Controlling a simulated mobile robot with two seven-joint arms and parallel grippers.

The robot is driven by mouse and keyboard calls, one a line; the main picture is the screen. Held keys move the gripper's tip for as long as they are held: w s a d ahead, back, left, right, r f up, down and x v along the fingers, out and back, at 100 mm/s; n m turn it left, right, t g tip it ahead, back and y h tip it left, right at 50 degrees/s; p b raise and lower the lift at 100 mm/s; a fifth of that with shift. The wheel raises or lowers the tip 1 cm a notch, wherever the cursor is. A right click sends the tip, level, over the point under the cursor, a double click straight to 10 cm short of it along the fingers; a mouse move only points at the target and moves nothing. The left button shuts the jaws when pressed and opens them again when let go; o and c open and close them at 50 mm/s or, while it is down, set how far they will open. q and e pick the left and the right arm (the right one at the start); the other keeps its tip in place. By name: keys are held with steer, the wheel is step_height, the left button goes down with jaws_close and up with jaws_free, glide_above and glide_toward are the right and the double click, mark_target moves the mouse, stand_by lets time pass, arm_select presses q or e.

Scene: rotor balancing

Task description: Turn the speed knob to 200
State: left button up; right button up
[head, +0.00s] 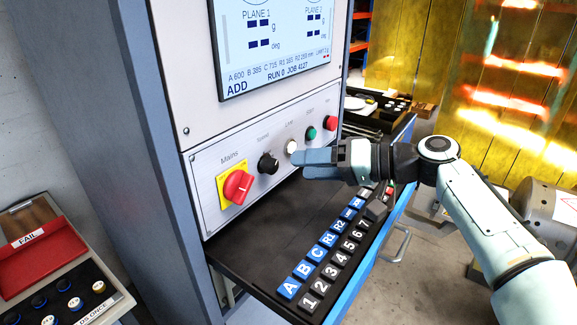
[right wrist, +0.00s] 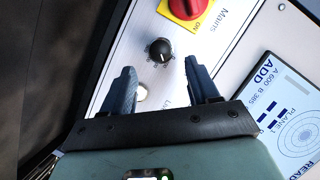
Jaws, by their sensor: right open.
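The speed knob (head: 268,163) is small, round and black, on the white control panel between the red mains switch and a white button. In the right wrist view the knob (right wrist: 160,50) shows a light mark on its face and a printed scale around it; the setting is too small to read. My right gripper (head: 305,163) is open and empty, its blue fingers pointing at the panel, to the right of the knob in the head view. In the right wrist view the knob appears just beyond the gap between the fingertips (right wrist: 160,70), not touched. My left gripper is out of view.
The red mains switch (head: 237,187) is left of the knob; the white button (head: 292,146), green button (head: 311,133) and red button (head: 330,123) are right. A display (head: 275,50) is above. A keyboard shelf (head: 255,262) juts out below. A tray (head: 60,275) stands at left.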

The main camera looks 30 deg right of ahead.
steer(key=v, duration=0.7)
stand_by(0.5)
